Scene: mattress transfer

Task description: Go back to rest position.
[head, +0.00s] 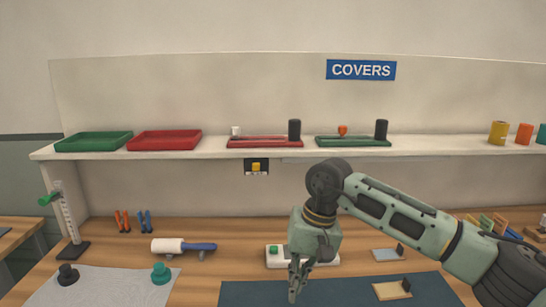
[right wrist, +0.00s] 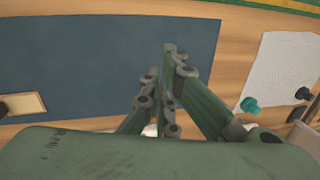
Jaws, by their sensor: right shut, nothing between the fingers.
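My right gripper (head: 293,292) hangs down over the back edge of the dark blue mat (head: 240,294) in the head view, its arm coming in from the right. Its fingers are together with nothing between them. In the right wrist view the closed fingertips (right wrist: 162,62) show against the blue mat (right wrist: 90,60) and its edge. My left gripper is not in view.
A white device with a green button (head: 273,250) stands just behind my right gripper. A small board (head: 390,291) lies on the mat. A grey cloth (head: 110,285) lies at left. The shelf (head: 210,150) behind holds trays and covers.

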